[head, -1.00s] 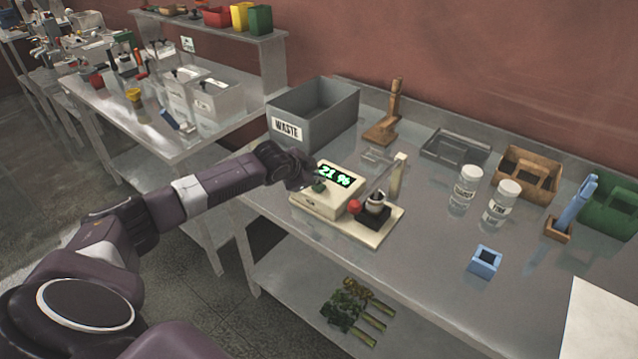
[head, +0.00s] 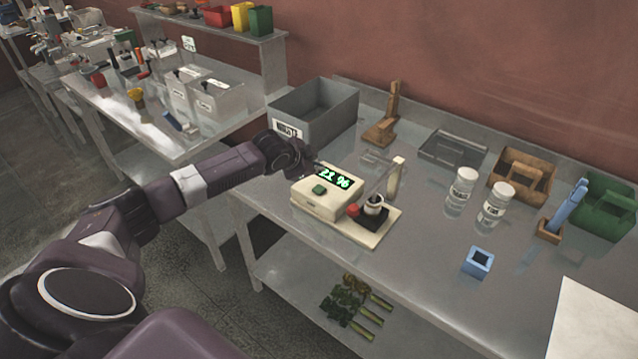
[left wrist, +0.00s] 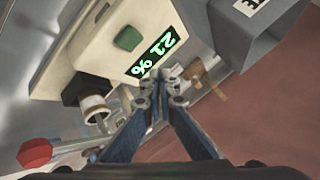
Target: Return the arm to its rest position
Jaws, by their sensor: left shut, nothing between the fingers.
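My left arm comes in from the left in the head view. Its gripper (head: 314,162) is above the bench beside the back left of the cream powder filler (head: 318,204), near the green-lit display (head: 333,177) reading 21 %. In the left wrist view the blue-grey fingers of my left gripper (left wrist: 163,90) are together with nothing between them. The display (left wrist: 155,50) and the green button (left wrist: 128,38) show beyond the fingertips. Contact with the filler cannot be seen. A small cup (head: 374,204) sits on the filler's black holder. My right gripper is out of view.
A grey waste bin (head: 335,110) stands just behind the gripper. The bench front is mostly clear.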

